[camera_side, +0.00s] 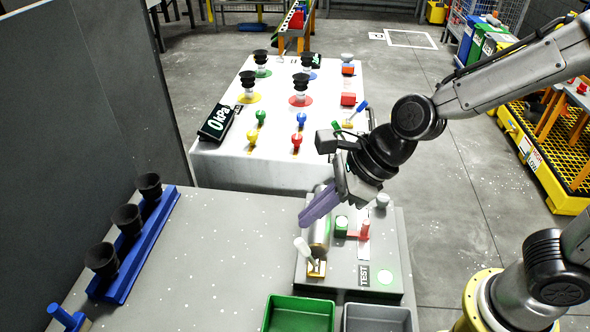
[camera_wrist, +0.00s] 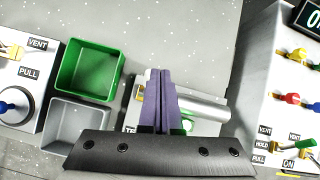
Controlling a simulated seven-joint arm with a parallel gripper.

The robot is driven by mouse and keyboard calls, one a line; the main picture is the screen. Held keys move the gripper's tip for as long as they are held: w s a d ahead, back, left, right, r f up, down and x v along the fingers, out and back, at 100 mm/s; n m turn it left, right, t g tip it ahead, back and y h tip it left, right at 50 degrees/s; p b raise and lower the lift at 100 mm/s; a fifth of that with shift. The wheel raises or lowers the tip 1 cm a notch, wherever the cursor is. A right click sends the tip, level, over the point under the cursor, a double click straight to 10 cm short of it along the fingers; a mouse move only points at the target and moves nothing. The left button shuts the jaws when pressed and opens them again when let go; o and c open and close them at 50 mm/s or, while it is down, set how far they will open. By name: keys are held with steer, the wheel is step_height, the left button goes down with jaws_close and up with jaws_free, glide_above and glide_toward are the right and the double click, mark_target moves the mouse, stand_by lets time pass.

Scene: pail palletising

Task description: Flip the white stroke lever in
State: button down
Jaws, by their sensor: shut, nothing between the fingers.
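The white lever (camera_side: 302,247) stands tilted up to the left from a brass base (camera_side: 317,268) on the grey test panel (camera_side: 340,280). It is beside the near end of a metal cylinder (camera_side: 320,232). My gripper (camera_side: 308,221) is shut and empty, its purple fingers above the cylinder and a little behind the lever, apart from it in the picture. In the wrist view my shut fingers (camera_wrist: 160,72) reach over the panel, with a bit of brass (camera_wrist: 139,93) to their left. I cannot make out the white lever there; the fingers may hide it.
A green bin (camera_side: 300,314) and a grey bin (camera_side: 377,318) stand in front of the panel. A blue rack (camera_side: 140,243) holds black cups at left. The table between is clear.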

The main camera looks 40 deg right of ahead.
step_height(320, 180, up, 9)
steer(key=w+a, duration=0.2)
steer(key=w, duration=0.1)
steer(key=shift+a+f, duration=0.2)
